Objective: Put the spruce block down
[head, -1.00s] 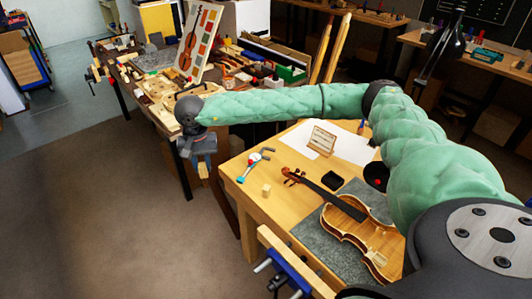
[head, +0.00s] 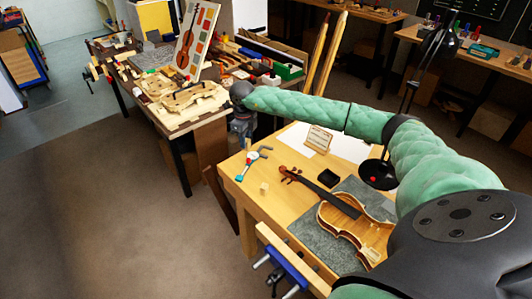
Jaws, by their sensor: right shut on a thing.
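My right gripper (head: 245,140) is shut on a small pale wooden block, which I take to be the spruce block. It hangs below the wrist at the far left corner of the wooden bench. The held block is too small and too covered to make out clearly now; a pale end showed below the jaws earlier. A second small pale wooden block (head: 264,188) lies on the bench (head: 256,212), in front of the gripper and apart from it. My left gripper is not in view.
A violin body (head: 355,230) lies on a grey mat (head: 316,238). A cluttered bench (head: 190,125) stands behind left. Bare wood surrounds the loose block.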

